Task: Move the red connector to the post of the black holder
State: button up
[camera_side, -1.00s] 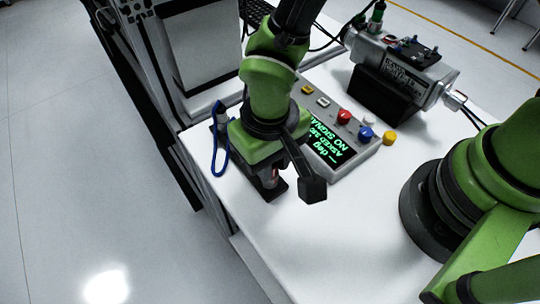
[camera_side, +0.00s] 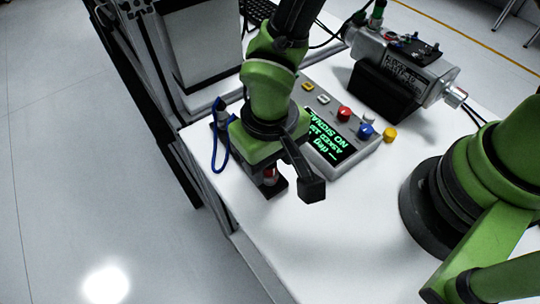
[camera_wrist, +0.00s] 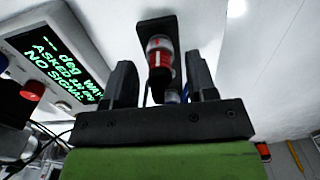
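The red connector (camera_wrist: 160,60), with a white stripe and dark ring, stands between the two fingers of my gripper (camera_wrist: 161,82) in the wrist view. Gaps show on both sides of it, so my gripper is open around it. The black holder (camera_wrist: 155,24) has a flat plate behind the connector. In the side view the red connector (camera_side: 269,179) shows just below my gripper, over the black holder's base (camera_side: 276,190). The connector appears to be at the holder's post, but the post itself is hidden, so its seating cannot be told.
A grey console (camera_side: 350,155) with a green "NO SIGNAL" display and coloured buttons stands close right. A silver motor (camera_side: 400,68) sits on a black block (camera_side: 382,95) behind. A blue loop (camera_side: 216,155) hangs at the table's left edge. The front table is clear.

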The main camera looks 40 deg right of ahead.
notch_tip(320, 180, up, 10)
jog(key=shift+f, duration=0.15)
jog(key=d+r+m+t+y, duration=0.1)
jog(key=d+r, duration=0.5)
jog(key=r, duration=0.2)
jog(key=s+d+r+m+t+y, duration=0.1)
jog(key=s+d+r+m+t, duration=0.2)
jog(key=d, duration=0.9)
jog(key=s+r+t, duration=0.3)
jog(key=s+r, duration=0.2)
jog(key=shift+s+d+r, duration=0.15)
jog(key=shift+s+r, duration=0.15)
jog(key=shift+r, duration=0.1)
